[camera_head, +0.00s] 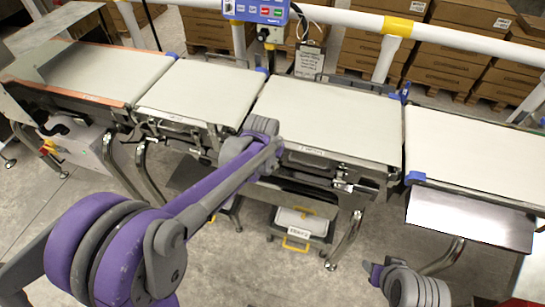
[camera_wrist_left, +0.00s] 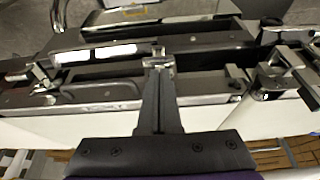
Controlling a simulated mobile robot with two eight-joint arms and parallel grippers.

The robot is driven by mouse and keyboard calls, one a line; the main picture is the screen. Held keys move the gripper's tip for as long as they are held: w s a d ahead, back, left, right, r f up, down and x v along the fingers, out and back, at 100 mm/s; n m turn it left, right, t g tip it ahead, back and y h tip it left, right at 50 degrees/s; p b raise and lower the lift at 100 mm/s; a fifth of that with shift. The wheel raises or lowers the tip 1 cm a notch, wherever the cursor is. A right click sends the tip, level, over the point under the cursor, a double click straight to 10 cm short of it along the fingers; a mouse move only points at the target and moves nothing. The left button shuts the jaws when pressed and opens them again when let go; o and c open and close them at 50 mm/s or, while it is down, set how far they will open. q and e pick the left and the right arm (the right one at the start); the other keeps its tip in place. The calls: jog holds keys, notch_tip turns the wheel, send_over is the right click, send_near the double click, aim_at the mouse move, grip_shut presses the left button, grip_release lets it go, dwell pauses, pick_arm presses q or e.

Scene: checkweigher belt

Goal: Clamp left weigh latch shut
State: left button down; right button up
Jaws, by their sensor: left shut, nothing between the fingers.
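My left gripper (camera_wrist_left: 158,62) is shut and empty, its fingertips over the dark front rail of the weigh section. In the head view my left wrist covers its fingers, at the near left corner of the middle belt (camera_head: 325,118). In the left wrist view, which looks back from over the belt, a metal latch assembly (camera_wrist_left: 285,78) lies right of the fingers, apart from them; whether it is clamped I cannot tell. Another latch (camera_wrist_left: 45,85) is at far left. It also shows in the head view (camera_head: 350,187). Part of my right arm shows at lower right; its fingers are unclear.
A bar handle (camera_wrist_left: 100,106) lies along the frame. Neighbouring belts stand left (camera_head: 200,92) and right (camera_head: 475,150). A case with yellow handles (camera_head: 300,225) sits below. A blue control box (camera_head: 258,10) hangs on the rear rail. The belts are empty.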

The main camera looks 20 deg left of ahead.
pick_arm(q)
jog(key=shift+f, duration=0.1)
pick_arm(e)
jog(key=shift+f, duration=0.1)
pick_arm(q)
jog(key=shift+s+f+t+b, duration=0.1)
jog(key=shift+s+t+b, duration=0.15)
jog(key=shift+t+b, duration=0.1)
pick_arm(e)
jog(key=shift+s+f, duration=0.15)
jog(key=shift+f, duration=0.15)
